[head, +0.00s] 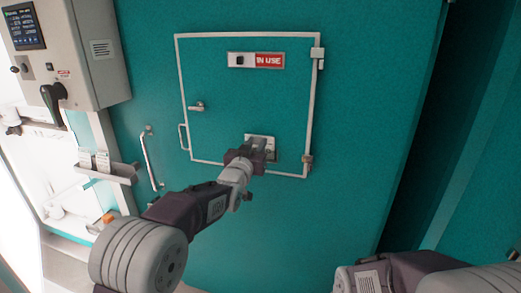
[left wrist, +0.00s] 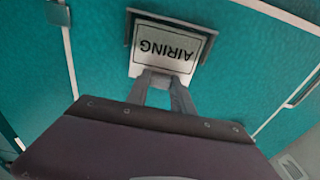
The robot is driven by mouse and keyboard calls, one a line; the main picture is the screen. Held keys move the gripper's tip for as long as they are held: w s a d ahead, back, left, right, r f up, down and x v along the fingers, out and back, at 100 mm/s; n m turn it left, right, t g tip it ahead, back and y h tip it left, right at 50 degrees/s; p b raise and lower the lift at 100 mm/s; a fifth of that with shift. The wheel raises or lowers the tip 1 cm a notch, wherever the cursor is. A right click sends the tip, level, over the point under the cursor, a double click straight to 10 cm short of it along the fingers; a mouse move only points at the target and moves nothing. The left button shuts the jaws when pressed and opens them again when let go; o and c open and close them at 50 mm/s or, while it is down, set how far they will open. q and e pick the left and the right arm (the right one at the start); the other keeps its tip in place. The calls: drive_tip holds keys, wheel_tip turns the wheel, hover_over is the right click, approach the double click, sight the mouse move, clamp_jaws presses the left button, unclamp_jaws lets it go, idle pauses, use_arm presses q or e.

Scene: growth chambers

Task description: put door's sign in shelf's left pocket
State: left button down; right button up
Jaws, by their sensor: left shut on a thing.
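The door's sign (left wrist: 165,45) is a white plate reading AIRING, upside down in the left wrist view. It sits at a dark holder (left wrist: 130,28) on the teal door (head: 222,100). In the head view the sign (head: 251,137) shows only in part behind my left gripper (head: 259,147). The left gripper is shut on the sign's edge, its fingers (left wrist: 163,82) against the plate. The shelf (head: 112,174) is on the left in the head view, with two small grey pockets; the left pocket (head: 85,160) looks empty. My right gripper is out of view.
An IN USE slider (head: 257,60) is high on the door. A lever handle (head: 196,106) and a pull handle (head: 183,137) are at its left. A vertical bar handle (head: 150,158) stands between door and shelf. A control box (head: 75,60) hangs above the shelf.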

use_arm(q)
drive_tip(key=shift+r, duration=0.1)
drive_tip(key=shift+r+p, duration=0.55)
drive_tip(key=shift+r, duration=0.3)
drive_tip(key=shift+r+p, duration=0.7)
drive_tip(key=shift+r, duration=0.8)
drive_tip(key=shift+r, duration=0.1)
drive_tip(key=shift+r, duration=0.2)
